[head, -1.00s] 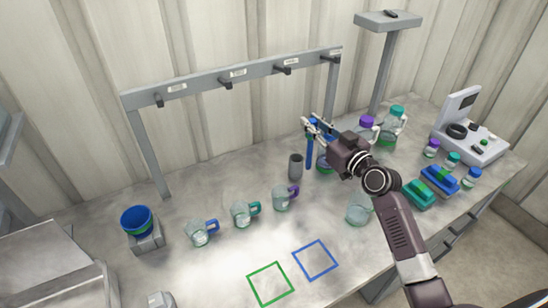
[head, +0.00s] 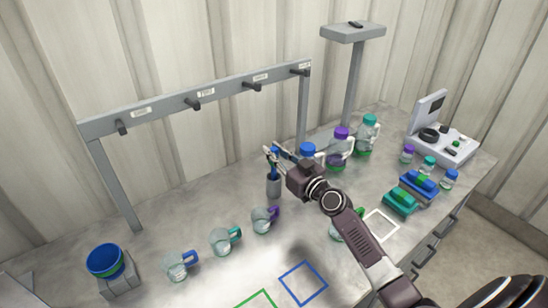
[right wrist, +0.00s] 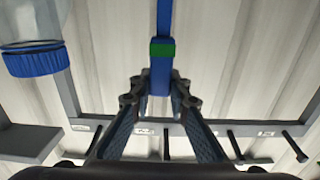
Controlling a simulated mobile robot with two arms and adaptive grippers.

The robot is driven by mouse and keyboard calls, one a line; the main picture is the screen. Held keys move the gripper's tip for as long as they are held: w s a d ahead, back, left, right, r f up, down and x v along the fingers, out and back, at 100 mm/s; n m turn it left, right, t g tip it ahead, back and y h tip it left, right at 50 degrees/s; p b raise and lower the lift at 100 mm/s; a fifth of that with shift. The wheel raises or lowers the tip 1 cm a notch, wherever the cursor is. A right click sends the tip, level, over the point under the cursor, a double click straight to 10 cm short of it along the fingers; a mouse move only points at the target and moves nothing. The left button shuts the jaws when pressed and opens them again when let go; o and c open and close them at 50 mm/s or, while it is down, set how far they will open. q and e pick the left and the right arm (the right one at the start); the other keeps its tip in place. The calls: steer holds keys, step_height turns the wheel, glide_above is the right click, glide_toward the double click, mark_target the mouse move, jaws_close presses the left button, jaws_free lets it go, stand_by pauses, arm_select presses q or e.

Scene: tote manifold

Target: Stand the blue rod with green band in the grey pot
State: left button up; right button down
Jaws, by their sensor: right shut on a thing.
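The blue rod (head: 273,168) is upright in my right gripper (head: 274,152), which is shut on its upper end. In the right wrist view the blue rod (right wrist: 162,75) shows between the fingertips (right wrist: 160,92), with its green band (right wrist: 162,48) just beyond them. The grey pot (head: 274,188) stands on the table directly under the rod. The rod's lower end meets the pot's mouth in the head view; I cannot tell how deep it is inside. The pot does not show in the wrist view. My left gripper is not in view.
Jugs with blue (head: 308,149), purple (head: 341,133) and teal (head: 370,120) caps stand right of the pot. Several mugs (head: 222,241) stand in front and left. A hook rail (head: 215,98) rises behind. Blue (head: 303,284) and green outlines mark clear table in front.

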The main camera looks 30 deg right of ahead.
steer(key=shift+f, duration=0.3)
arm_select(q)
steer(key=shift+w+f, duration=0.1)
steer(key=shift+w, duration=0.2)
arm_select(e)
steer(key=shift+f, duration=0.15)
steer(key=c, duration=1.8)
jaws_free()
steer(key=shift+c, duration=0.2)
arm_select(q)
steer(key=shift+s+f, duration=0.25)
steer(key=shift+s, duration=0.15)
